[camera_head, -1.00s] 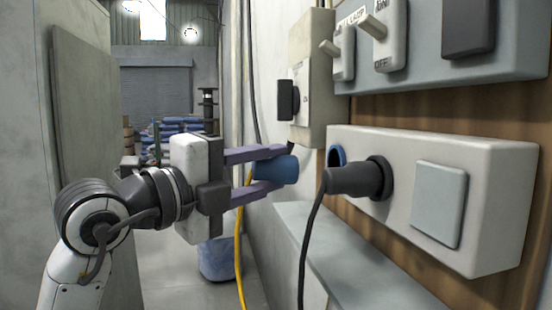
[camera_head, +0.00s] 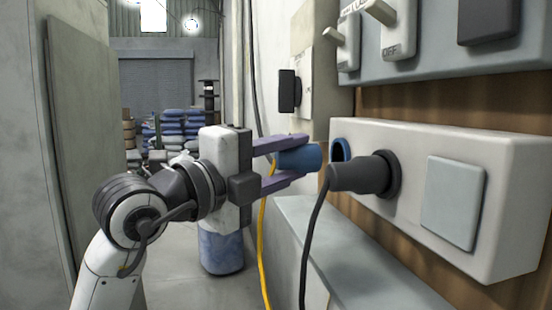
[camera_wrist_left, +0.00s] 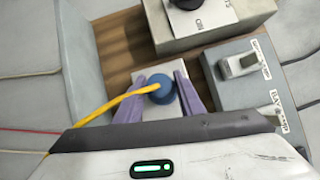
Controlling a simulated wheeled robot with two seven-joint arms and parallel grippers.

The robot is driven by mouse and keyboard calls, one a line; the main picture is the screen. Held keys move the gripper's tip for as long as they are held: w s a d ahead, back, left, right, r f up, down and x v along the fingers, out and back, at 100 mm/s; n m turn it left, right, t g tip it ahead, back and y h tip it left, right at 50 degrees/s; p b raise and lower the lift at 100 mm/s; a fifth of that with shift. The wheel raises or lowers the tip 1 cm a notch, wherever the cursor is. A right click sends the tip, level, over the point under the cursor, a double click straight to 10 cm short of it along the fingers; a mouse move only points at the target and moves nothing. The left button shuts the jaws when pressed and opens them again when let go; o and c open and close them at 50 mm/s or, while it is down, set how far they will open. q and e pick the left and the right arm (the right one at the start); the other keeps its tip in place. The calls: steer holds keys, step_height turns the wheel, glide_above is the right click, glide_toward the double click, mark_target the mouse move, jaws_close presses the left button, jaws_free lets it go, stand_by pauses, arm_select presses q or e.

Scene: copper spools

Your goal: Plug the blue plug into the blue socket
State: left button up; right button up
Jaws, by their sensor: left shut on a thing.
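My left gripper (camera_head: 286,162) is shut on the blue plug (camera_head: 300,158), with purple fingers on either side of it. The plug lies roughly level, and its yellow cable hangs down from its rear. The blue socket (camera_head: 341,150) is a blue ring on the face of the white outlet box (camera_head: 430,145). The plug's front is close to the socket with a small gap in the head view. In the left wrist view the plug (camera_wrist_left: 160,88) sits between the fingers (camera_wrist_left: 160,95) and covers the socket. My right gripper is not in view.
A dark grey plug (camera_head: 362,174) with a black cable sits in the outlet just beside the blue socket. A square grey cover (camera_head: 452,203) is farther right. A switch panel (camera_head: 430,65) is above, and a grey ledge (camera_head: 350,255) is below.

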mark_target(312, 157)
arm_select(q)
steer(key=shift+w+d, duration=0.2)
steer(key=shift+d, duration=0.45)
steer(key=shift+w+d, duration=0.2)
steer(key=shift+d, duration=0.4)
steer(key=shift+w+y, duration=0.15)
steer(key=shift+y, duration=0.15)
steer(key=shift+w+d+p, duration=0.1)
steer(key=shift+d+p, duration=0.25)
steer(key=shift+d, duration=0.05)
stand_by(1.6)
steer(key=o, duration=1.1)
steer(key=v, duration=1)
steer(key=shift+f, duration=0.15)
